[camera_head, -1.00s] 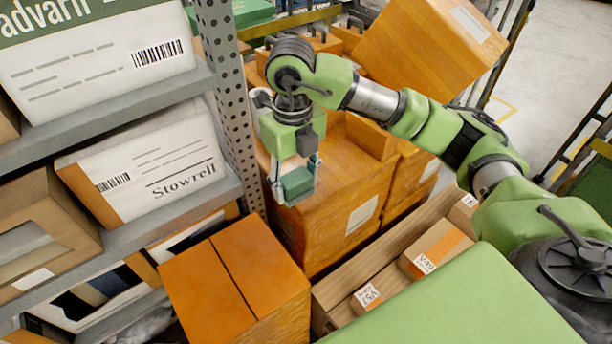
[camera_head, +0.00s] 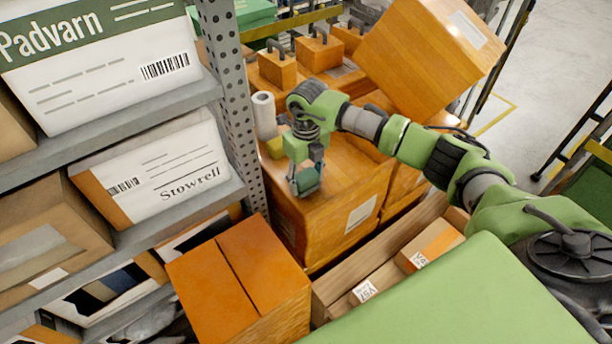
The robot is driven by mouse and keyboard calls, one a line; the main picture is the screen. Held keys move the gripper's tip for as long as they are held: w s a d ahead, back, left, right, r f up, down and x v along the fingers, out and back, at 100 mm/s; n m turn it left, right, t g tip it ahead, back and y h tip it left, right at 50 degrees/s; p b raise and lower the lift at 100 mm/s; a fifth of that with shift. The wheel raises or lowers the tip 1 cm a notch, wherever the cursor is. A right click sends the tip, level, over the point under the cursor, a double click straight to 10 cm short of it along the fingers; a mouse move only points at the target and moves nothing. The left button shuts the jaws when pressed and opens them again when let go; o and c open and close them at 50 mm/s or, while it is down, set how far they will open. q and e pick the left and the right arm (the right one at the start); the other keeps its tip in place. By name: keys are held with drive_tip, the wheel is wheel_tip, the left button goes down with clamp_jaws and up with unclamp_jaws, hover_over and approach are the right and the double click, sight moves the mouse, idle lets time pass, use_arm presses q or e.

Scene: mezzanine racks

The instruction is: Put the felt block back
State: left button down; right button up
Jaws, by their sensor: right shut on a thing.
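The felt block looks like a small dark teal block (camera_head: 306,183). My right gripper (camera_head: 307,174) points down and is shut on it. The block is over the near part of the top of a large orange-brown box (camera_head: 345,180); I cannot tell whether it touches that top. The gripper's fingers partly hide the block. My left gripper is not in view.
A white roll (camera_head: 264,115) and a yellow item (camera_head: 275,147) stand just behind the gripper. Several handled orange blocks (camera_head: 318,52) sit farther back. A tilted carton (camera_head: 425,55) is at back right. A perforated rack post (camera_head: 228,90) and loaded shelves are on the left.

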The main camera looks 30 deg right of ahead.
sight(306, 175)
drive_tip(key=shift+f, duration=0.2)
drive_tip(key=shift+f, duration=0.1)
drive_tip(key=o, duration=1)
drive_tip(key=shift+r, duration=0.3)
wheel_tip(306, 175, up, 12)
drive_tip(key=b, duration=0.3)
drive_tip(key=shift+f, duration=0.15)
